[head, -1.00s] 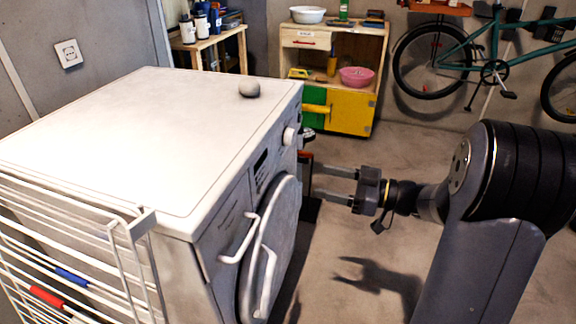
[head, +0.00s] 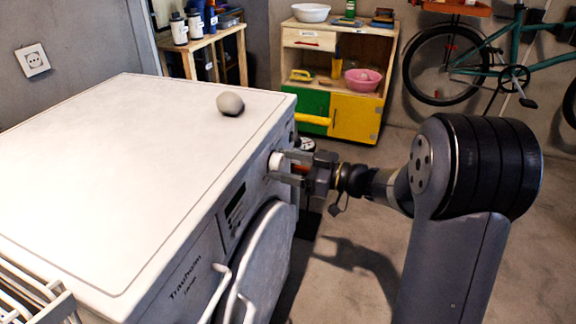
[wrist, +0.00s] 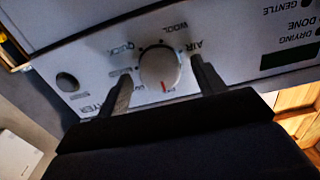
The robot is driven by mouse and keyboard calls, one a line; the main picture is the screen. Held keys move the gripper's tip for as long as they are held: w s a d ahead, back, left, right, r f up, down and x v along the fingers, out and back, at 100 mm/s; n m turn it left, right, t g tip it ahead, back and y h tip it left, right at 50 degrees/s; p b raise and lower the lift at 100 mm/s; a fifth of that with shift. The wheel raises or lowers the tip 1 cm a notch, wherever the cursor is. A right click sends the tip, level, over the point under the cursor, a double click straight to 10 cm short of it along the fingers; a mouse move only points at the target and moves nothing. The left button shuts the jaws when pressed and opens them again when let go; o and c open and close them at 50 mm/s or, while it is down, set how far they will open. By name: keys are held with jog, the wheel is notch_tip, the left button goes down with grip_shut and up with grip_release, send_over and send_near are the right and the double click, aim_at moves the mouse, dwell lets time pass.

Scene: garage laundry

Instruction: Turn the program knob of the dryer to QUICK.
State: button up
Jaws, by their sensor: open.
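The white dryer (head: 130,170) fills the left of the head view. Its program knob (head: 275,161) is on the front panel near the far end. In the wrist view the round pale knob (wrist: 159,68) has a red mark at its lower edge, and the panel print appears upside down. The QUICK label (wrist: 123,48) is to the knob's upper left; the red mark does not point at it. My gripper (head: 281,166) is open, with one finger on each side of the knob. Gaps show beside the knob in the wrist view; contact cannot be told.
A round button (wrist: 67,82) and a dark display (wrist: 290,56) flank the knob. A grey stone-like object (head: 230,104) lies on the dryer top. A drying rack (head: 35,300) stands at the near left.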

jog(key=shift+a, duration=0.1)
jog(key=shift+c, duration=0.5)
jog(key=c, duration=0.9)
